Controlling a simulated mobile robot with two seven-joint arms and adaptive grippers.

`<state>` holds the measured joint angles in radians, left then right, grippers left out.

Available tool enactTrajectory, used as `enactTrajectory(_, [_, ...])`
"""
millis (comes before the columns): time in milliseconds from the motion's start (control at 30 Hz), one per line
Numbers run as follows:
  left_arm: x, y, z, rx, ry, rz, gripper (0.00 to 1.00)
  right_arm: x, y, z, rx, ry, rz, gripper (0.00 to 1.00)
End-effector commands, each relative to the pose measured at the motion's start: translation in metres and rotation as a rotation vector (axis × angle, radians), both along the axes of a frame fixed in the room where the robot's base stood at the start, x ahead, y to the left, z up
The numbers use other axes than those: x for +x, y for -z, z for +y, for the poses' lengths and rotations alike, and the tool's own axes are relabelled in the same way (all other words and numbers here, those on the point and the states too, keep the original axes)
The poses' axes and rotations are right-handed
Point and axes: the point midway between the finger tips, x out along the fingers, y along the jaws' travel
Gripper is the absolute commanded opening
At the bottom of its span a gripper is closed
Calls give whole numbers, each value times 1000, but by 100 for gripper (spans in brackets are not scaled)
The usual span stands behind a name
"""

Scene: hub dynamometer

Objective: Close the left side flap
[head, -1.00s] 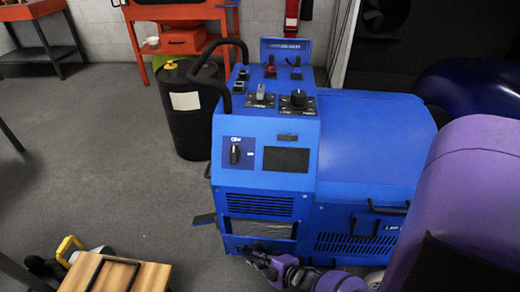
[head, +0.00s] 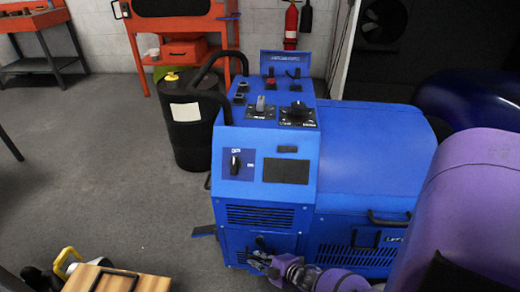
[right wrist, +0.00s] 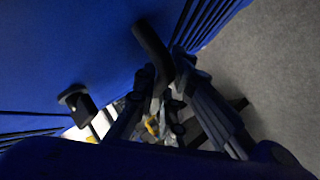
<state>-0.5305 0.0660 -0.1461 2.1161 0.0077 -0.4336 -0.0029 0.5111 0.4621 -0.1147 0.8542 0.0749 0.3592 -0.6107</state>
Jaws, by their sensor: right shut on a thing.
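The blue machine (head: 365,160) stands in the middle of the head view. On its near end, under a slotted vent, a blue flap (head: 243,241) covers the lower opening and looks flush or nearly flush. My right gripper (head: 264,264) is low at this flap, shut on its small black handle (head: 260,242). In the right wrist view a black handle (right wrist: 154,52) rises beside the blue surface, close to the dark fingers (right wrist: 165,110). The fingertips and exact contact are partly hidden in shadow. My left gripper is not in view.
A blue side panel with a black handle (head: 366,238) and a partly hidden label is at the right, near my arm. A black drum (head: 195,130) stands behind left. A wooden-topped item (head: 118,278) is at lower left. Grey floor (head: 110,190) is open between.

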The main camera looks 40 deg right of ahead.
Motion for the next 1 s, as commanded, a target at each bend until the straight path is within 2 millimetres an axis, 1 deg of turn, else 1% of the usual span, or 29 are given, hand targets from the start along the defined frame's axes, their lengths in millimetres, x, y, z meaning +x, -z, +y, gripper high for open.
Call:
enactTrajectory(33, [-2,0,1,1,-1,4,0,4,-3,-3,3,5,-7,0])
enactTrajectory(67, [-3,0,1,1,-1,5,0,4,-3,-3,3,5,-7,14])
enactTrajectory(167, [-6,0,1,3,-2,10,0,4,-3,-3,2,6,-7,27])
enactTrajectory(200, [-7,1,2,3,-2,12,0,3,-3,-3,1,5,-6,29])
enactTrajectory(433, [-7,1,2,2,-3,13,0,2,-2,-2,1,3,-4,29])
enactTrajectory(533, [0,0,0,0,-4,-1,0,1,-2,-2,0,2,-3,29])
enactTrajectory(633, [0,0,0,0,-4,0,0,-4,-3,-2,1,3,-2,29])
enactTrajectory(733, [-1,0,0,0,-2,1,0,-15,-8,-3,0,3,-1,29])
enactTrajectory(833, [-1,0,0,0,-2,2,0,-29,-17,-4,-1,2,-1,29])
enactTrajectory(1000, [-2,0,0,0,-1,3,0,-62,-34,-7,0,3,-1,29])
